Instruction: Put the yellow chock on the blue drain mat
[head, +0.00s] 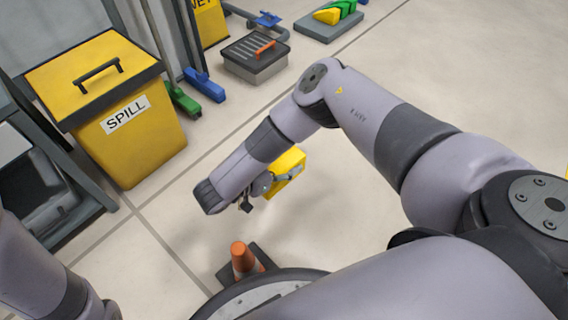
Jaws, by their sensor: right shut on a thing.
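My right gripper (267,188) is shut on a yellow block (287,172), held above the floor near the middle of the head view. The block looks like the yellow chock, but the wrist and fingers hide part of it. Another yellow wedge (326,16) lies beside green wedges on a grey-blue mat (322,33) at the top. I cannot tell whether this mat is the blue drain mat; no clearly blue mat shows. Part of my left arm shows at the bottom left, but its gripper is out of view.
An orange cone (243,258) stands on the floor just below the right gripper, near my base. A yellow SPILL bin (130,140) stands at the left. A grey box with an orange handle (254,60) and green and blue brush heads (205,84) lie behind. The tiled floor between is clear.

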